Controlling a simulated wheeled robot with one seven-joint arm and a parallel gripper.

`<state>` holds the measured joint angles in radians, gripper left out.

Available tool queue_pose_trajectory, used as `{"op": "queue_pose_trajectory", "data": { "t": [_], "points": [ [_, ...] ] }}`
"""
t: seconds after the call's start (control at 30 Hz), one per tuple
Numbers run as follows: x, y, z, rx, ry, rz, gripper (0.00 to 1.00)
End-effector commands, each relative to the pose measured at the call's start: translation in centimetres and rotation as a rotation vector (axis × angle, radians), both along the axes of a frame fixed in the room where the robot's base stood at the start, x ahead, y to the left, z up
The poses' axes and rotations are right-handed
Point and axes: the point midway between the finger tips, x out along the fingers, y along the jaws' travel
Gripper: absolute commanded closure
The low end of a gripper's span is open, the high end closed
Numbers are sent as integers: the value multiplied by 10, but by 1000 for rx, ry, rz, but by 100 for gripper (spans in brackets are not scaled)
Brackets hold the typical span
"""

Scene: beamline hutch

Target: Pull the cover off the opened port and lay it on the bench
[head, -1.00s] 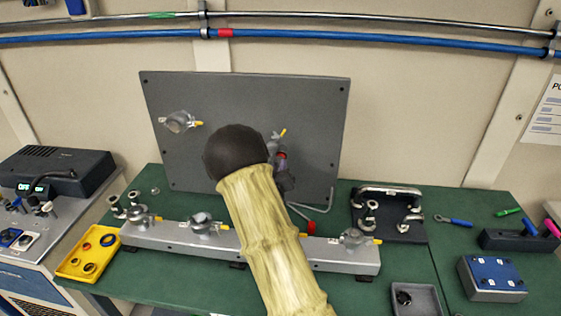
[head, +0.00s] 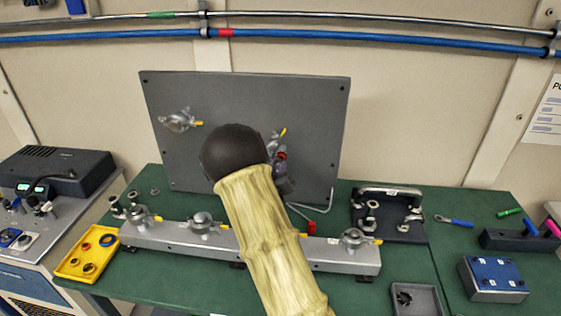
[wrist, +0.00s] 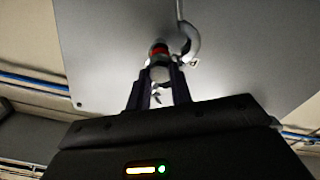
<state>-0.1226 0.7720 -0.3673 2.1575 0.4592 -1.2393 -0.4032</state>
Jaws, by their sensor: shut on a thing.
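The grey upright panel (head: 240,90) carries a clamped port (head: 178,121) at left and a second port (head: 277,139) at right, partly hidden by my arm. My gripper (wrist: 161,70) is at the right port, with its fingers closed on a small grey round cover (wrist: 159,75). A red band (wrist: 158,50) shows just beyond the cover. A pale curved clamp (wrist: 188,45) hangs open beside it. I cannot tell whether the cover is still touching the port. The green bench (head: 350,290) lies below.
A grey rail (head: 335,256) with several clamped fittings lies across the bench before the panel. A yellow tray (head: 75,268) with rings is at left. A dark rack (head: 388,233) and small grey tray (head: 432,292) are at right. Bare bench shows between the rail and these trays.

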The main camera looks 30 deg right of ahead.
Motion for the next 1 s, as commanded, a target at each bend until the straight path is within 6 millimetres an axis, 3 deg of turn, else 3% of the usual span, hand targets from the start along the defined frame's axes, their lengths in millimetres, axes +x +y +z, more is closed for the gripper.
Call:
{"op": "queue_pose_trajectory", "data": {
  "t": [1.0],
  "points": [
    [-34,23,0,0,-1,0,100]
  ]
}}
